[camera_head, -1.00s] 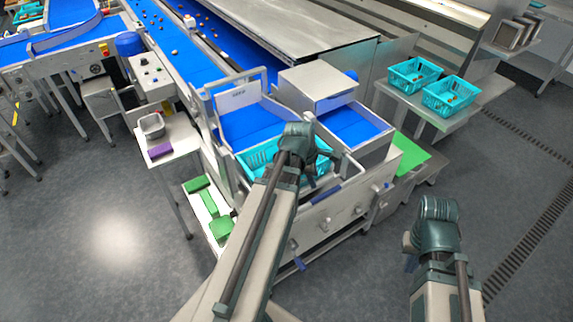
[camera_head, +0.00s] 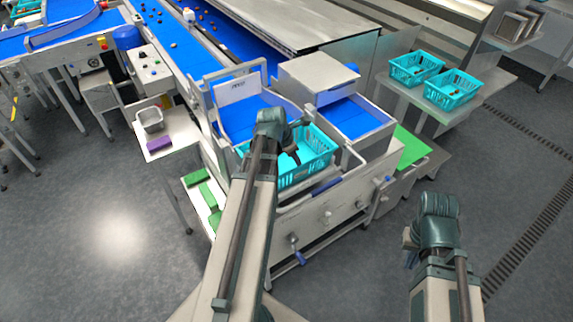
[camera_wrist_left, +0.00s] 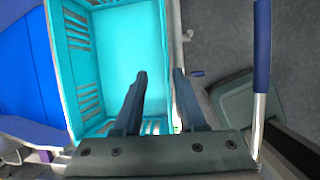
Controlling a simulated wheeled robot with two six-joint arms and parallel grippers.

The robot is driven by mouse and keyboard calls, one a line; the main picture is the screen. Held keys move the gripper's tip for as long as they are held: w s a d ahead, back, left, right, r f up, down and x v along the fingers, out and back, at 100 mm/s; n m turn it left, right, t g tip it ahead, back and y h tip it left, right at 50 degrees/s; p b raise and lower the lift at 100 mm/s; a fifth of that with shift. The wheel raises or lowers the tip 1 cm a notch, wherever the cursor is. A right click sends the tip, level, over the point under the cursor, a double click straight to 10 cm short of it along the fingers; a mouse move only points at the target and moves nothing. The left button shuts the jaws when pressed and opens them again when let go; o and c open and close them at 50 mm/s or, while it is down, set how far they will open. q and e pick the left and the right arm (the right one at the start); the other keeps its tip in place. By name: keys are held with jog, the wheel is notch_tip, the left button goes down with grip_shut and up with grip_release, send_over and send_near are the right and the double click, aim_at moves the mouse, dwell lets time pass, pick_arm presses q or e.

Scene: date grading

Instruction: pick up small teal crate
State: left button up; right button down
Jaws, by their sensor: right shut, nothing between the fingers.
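A teal crate (camera_head: 308,174) sits at the end of the blue conveyor in the head view, partly hidden by my left arm. It looks empty in the left wrist view (camera_wrist_left: 115,50), where its slotted wall is on the left. My left gripper (camera_head: 290,156) is over the crate. In the left wrist view its two fingers (camera_wrist_left: 160,74) are apart, one over the crate's inside and one beyond its edge. Whether they touch the wall is unclear. My right gripper (camera_head: 409,247) is shut and empty, over the floor at the right, away from the crate.
Two more teal crates (camera_head: 414,69) (camera_head: 452,91) holding a few dates stand on a side shelf. A metal frame (camera_head: 325,222) with knobs lies in front of the crate. A small table (camera_head: 170,152) holds a metal tin and purple block. Open floor is at the left.

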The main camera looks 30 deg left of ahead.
pick_arm(q)
jog(key=b, duration=0.4)
send_over(303, 173)
jog(key=s+a, duration=0.1)
jog(key=s, duration=0.1)
notch_tip(303, 173, down, 5)
jog(key=shift+s+a+r, duration=0.1)
jog(key=shift+r, duration=0.05)
jog(key=b+x, duration=0.4)
jog(key=x, duration=0.1)
jog(key=shift+d, duration=0.4)
jog(key=shift+c, duration=0.2)
grip_shut()
